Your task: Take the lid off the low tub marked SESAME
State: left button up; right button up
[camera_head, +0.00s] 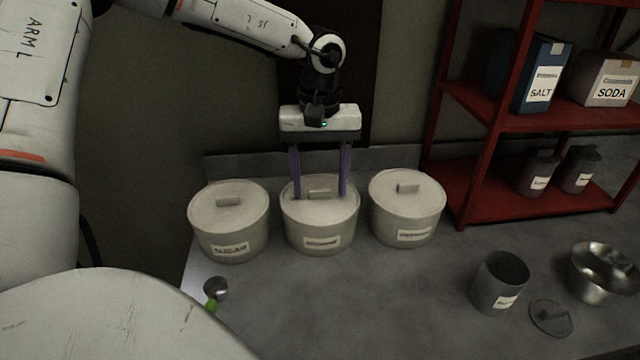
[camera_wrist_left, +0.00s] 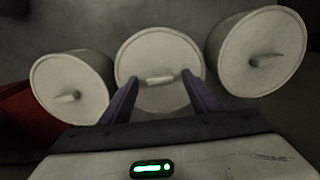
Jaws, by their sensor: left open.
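Three low pale tubs with lids stand in a row on the grey counter. The left tub (camera_head: 229,235) reads SUGAR. The middle tub (camera_head: 320,230) and the right tub (camera_head: 405,220) have labels too blurred to read surely, so I cannot confirm which is SESAME. My left gripper (camera_head: 321,196) is open over the middle tub, its two purple fingers pointing down on either side of the bar handle (camera_head: 319,192) of the lid. The left wrist view shows the fingers (camera_wrist_left: 160,88) apart, with the middle lid (camera_wrist_left: 158,58) between and beyond them. I cannot tell if they touch the lid. My right gripper is not seen.
A red shelf (camera_head: 490,188) with SALT and SODA boxes and small canisters stands at the right. An open grey canister (camera_head: 497,285), a loose small lid (camera_head: 551,318) and a metal bowl (camera_head: 600,272) sit at front right. A scoop (camera_head: 215,289) lies at front left.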

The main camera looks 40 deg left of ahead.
pick_arm(q)
jog(key=shift+f, duration=0.1)
jog(key=shift+c, duration=0.2)
jog(key=c, duration=1.1)
